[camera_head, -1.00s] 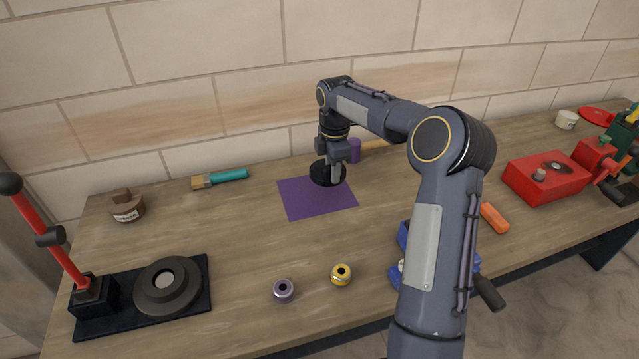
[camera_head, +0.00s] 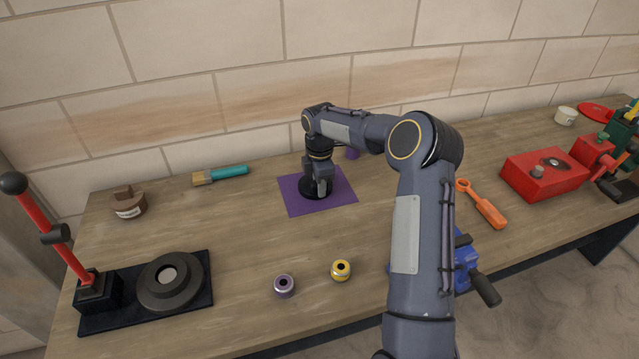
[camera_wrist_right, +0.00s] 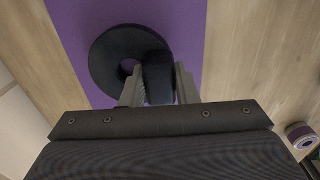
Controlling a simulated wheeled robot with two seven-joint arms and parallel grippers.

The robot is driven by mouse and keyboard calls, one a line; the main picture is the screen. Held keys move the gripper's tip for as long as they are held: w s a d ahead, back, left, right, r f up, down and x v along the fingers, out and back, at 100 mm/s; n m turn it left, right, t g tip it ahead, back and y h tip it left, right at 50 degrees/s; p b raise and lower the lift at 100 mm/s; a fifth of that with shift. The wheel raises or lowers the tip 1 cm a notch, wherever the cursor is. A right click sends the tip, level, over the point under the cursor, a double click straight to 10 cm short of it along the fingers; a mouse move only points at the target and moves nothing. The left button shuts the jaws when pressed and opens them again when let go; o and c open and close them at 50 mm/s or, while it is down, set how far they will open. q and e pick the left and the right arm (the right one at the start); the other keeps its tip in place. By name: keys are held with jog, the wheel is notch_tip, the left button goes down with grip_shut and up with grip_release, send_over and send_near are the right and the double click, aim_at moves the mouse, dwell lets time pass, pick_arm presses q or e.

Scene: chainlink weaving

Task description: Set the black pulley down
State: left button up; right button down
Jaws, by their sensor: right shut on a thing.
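The black pulley (camera_head: 307,187) is at the purple mat (camera_head: 335,198), low over it or on it; I cannot tell whether it touches. In the right wrist view the pulley (camera_wrist_right: 106,60) is a dark disc with a centre hole, seen against the purple mat (camera_wrist_right: 70,22). My right gripper (camera_head: 321,190) points down and is shut on the pulley's near side; its two fingers (camera_wrist_right: 160,88) flank a dark block-like part of it. The gripper hides part of the pulley in the head view. My left gripper is not in view.
A purple-grey roller (camera_head: 284,287) and a yellow roller (camera_head: 341,270) stand at the front. A black press base (camera_head: 200,290) with a red lever is at left. A teal brush (camera_head: 228,172) lies at the back; an orange wrench (camera_head: 488,211) and red box (camera_head: 545,175) are right.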

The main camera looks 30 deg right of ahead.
jog(key=c, duration=1.1)
grip_release()
jog(key=shift+f, duration=0.1)
jog(key=s+a+r+m+t, duration=0.1)
jog(key=s+r, duration=0.2)
jog(key=r, duration=0.6)
jog(key=s+a+r+m, duration=0.1)
jog(key=s+a+r, duration=0.15)
jog(key=r, duration=0.65)
jog(key=s+a+r+m+t+y, duration=0.1)
jog(key=s+a+m, duration=0.25)
jog(key=s, duration=0.55)
jog(key=s+a+m+t+y, duration=0.1)
jog(key=s+a+m+t, duration=0.3)
jog(key=s, duration=0.6)
jog(key=s+a+f+m, duration=0.1)
jog(key=s+f+m, duration=0.1)
jog(key=s, duration=0.1)
jog(key=s+a+f+m+y, duration=0.1)
jog(key=s+a+f+m, duration=0.1)
jog(key=s+m, duration=0.1)
jog(key=s+a+f+m, duration=0.2)
jog(key=s, duration=0.2)
jog(key=shift+f+m+g+y+b, duration=0.25)
jog(key=shift+f+g+y+b, duration=0.05)
jog(key=shift+y+b, duration=0.1)
